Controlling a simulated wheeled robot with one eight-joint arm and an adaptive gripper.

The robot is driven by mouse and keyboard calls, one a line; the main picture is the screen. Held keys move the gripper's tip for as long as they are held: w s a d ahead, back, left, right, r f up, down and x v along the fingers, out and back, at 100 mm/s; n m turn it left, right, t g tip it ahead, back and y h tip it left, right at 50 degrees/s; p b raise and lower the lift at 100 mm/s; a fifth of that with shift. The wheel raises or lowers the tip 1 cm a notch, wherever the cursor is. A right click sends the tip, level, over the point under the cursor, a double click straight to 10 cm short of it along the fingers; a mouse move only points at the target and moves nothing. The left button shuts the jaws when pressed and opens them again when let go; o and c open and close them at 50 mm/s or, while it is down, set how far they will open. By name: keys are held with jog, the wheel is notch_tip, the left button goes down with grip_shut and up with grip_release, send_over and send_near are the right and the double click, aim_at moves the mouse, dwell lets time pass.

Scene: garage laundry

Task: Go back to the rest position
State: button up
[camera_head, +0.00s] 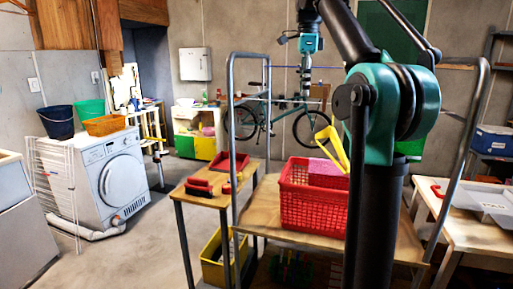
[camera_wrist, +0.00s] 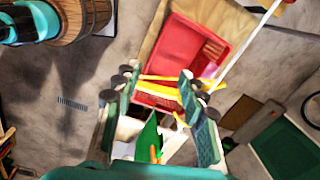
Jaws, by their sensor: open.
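My gripper (camera_head: 304,92) hangs in the air in the head view, pointing down, above and behind the red basket in the picture. It is clear of the basket. In the wrist view its two fingers are spread apart, with a gap between them (camera_wrist: 158,88) and nothing held. The red basket (camera_head: 312,208) stands on a wooden-topped cart and holds a pink item (camera_head: 326,172) and a yellow-handled item (camera_head: 333,146). The wrist view shows a red container (camera_wrist: 188,45) and yellow parts beyond the fingers.
A wooden side table (camera_head: 206,194) carries a red tray (camera_head: 232,161) and red brushes (camera_head: 198,188). The cart's grey uprights (camera_head: 233,130) stand near my arm. A yellow bin (camera_head: 212,262) is below.

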jog(key=s+d+f+n+t, duration=0.15)
jog(key=f+n, duration=0.35)
jog(key=f, duration=0.8)
jog(key=s+d+f+n, duration=0.15)
jog(key=f+n, duration=0.25)
jog(key=f, duration=0.9)
jog(key=s+f+n+t, duration=0.1)
jog(key=s+f+n, duration=0.4)
jog(key=s+f, duration=0.6)
jog(key=s+f+n+t, duration=0.1)
jog(key=s+f+n, duration=0.3)
jog(key=s+f, duration=0.6)
notch_tip(320, 180, down, 6)
jog(key=shift+s+d+r+n, duration=0.15)
jog(key=shift+s+d+n, duration=0.2)
jog(key=shift+d+n, duration=0.05)
